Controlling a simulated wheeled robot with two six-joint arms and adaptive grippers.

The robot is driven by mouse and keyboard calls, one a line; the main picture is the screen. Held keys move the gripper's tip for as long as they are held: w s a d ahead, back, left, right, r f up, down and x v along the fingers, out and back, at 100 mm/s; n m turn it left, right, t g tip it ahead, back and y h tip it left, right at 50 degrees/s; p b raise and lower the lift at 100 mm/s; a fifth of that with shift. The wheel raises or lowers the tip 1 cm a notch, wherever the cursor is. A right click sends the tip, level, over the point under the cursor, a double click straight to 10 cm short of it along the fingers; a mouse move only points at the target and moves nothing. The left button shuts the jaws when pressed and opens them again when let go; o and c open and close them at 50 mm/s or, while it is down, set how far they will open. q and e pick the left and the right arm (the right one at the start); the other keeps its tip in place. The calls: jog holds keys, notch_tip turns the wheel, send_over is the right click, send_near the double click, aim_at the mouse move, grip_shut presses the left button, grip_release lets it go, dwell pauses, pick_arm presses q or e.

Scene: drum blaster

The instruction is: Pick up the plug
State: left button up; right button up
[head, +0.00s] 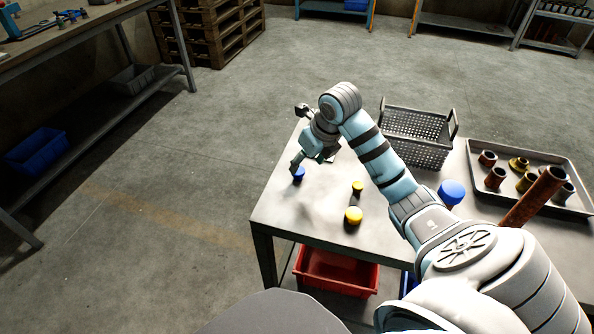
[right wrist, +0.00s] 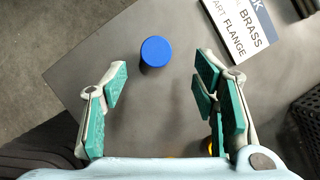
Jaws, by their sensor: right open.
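A small blue round plug (head: 299,174) stands near the left edge of the metal table (head: 285,207). In the right wrist view, the blue plug (right wrist: 155,51) shows from above, ahead of and roughly between the fingertips, with no finger touching it. My right gripper (head: 308,162) is low over the table beside the blue plug, open and empty. Its green-padded fingers (right wrist: 160,80) are spread wide in the right wrist view. Two yellow plugs, a smaller one (head: 358,187) and a larger one (head: 354,215), stand nearer the front. My left gripper is not in view.
A larger blue-topped piece (head: 452,192) stands farther right. A grey perforated basket (head: 414,153) and a tray (head: 545,203) of brown and brass fittings are on the table. A printed sign (right wrist: 236,30) lies near the blue plug. A red bin (head: 337,284) is below.

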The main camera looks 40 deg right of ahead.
aim_at(299, 171)
jog(key=x, duration=0.1)
jog(key=b+x, duration=0.1)
jog(key=x, duration=0.1)
jog(key=b+x, duration=0.1)
jog(key=x, duration=0.1)
jog(key=shift+w+a+f, duration=0.15)
jog(key=shift+a, duration=0.1)
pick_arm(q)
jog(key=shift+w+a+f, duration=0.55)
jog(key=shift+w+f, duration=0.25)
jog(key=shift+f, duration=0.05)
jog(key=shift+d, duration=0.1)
pick_arm(e)
jog(key=c, duration=1.1)
jog(key=shift+o, duration=0.2)
